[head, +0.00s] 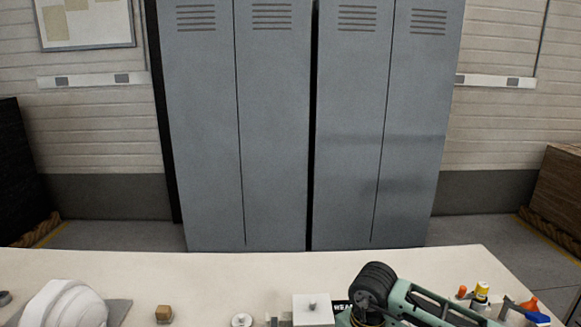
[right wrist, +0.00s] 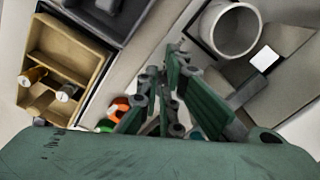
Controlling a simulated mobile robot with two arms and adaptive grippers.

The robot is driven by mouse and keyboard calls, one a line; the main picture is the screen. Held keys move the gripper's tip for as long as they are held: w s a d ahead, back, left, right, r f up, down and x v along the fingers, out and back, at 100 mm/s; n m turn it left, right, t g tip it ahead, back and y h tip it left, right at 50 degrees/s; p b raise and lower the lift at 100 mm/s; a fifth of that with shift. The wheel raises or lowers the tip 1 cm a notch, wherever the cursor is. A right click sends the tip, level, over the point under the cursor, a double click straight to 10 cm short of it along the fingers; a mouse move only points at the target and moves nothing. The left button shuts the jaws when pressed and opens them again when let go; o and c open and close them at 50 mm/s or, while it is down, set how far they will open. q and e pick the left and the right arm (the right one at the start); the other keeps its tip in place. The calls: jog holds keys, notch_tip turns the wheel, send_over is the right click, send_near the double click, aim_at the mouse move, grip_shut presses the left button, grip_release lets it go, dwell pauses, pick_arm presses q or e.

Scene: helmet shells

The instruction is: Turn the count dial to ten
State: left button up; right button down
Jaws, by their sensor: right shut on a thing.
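In the right wrist view the two green and grey fingers of my right gripper (right wrist: 165,70) are close together. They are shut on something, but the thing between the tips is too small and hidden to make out. I cannot tell which thing is the count dial, and no scale or number can be read. In the head view a pale block with a small knob on top (head: 312,307) stands at the table's front edge, left of my right arm. A white disc with a small centre knob (head: 242,320) lies further left. My left gripper is not in view.
A white helmet shell (head: 62,305) and a small wooden block (head: 164,314) are on the pale table (head: 220,270). Small coloured items, including a yellow-topped bottle (head: 481,291), stand at right. The right wrist view shows a tan tray (right wrist: 70,57) and a white open cylinder (right wrist: 230,30).

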jog(key=shift+s+d+f, duration=0.2)
jog(key=shift+s+f, duration=0.45)
jog(key=shift+s, duration=0.1)
notch_tip(320, 180, up, 6)
jog(key=p, duration=0.2)
jog(key=shift+w+a+r+p, duration=0.15)
jog(key=shift+w+r+p, duration=0.05)
jog(key=shift+r+p, duration=0.1)
